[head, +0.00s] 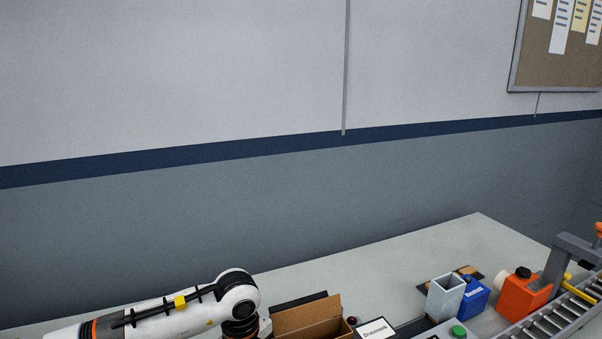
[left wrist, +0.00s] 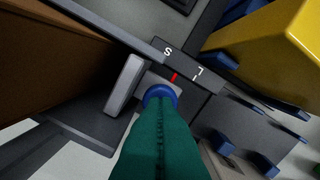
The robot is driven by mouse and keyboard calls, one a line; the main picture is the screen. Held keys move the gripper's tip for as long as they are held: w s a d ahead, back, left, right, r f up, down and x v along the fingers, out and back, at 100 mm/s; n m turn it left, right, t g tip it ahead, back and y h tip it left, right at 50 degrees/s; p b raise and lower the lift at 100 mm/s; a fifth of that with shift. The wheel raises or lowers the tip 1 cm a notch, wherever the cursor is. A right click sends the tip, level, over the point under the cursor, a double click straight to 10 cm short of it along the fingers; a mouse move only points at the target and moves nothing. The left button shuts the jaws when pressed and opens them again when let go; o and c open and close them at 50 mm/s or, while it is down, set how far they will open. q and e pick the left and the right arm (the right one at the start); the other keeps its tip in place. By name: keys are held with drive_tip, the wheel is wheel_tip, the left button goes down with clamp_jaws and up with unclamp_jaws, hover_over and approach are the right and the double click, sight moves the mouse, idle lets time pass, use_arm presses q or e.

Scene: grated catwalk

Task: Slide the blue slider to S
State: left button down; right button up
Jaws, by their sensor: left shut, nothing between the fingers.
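The blue slider (left wrist: 160,93) shows as a round blue knob on a dark panel in the left wrist view. A short red mark (left wrist: 173,77) lies just above it, between the letters S (left wrist: 167,51) and L (left wrist: 198,73). My left gripper (left wrist: 160,112) has green fingers pressed together, with nothing held between them. Its tips overlap the knob's lower edge in the picture; I cannot tell whether they touch it. In the head view my left arm is at the bottom, with its gripper out of frame. My right gripper is not in view.
A brown carton (head: 308,318) stands beside the left arm, and its wall (left wrist: 45,60) fills the wrist view's left. A light grey bar (left wrist: 124,85) is left of the knob. A yellow body (left wrist: 275,45) is at upper right. An orange container (head: 523,297) and roller conveyor (head: 560,315) are right.

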use_arm(q)
drive_tip(key=shift+f+b, duration=0.3)
drive_tip(key=shift+f, duration=0.15)
drive_tip(key=shift+w+d+b, duration=0.3)
drive_tip(key=shift+d, duration=0.6)
drive_tip(key=shift+r, duration=0.1)
idle(0.5)
wheel_tip(320, 180, up, 6)
drive_tip(key=p, duration=0.3)
idle(0.5)
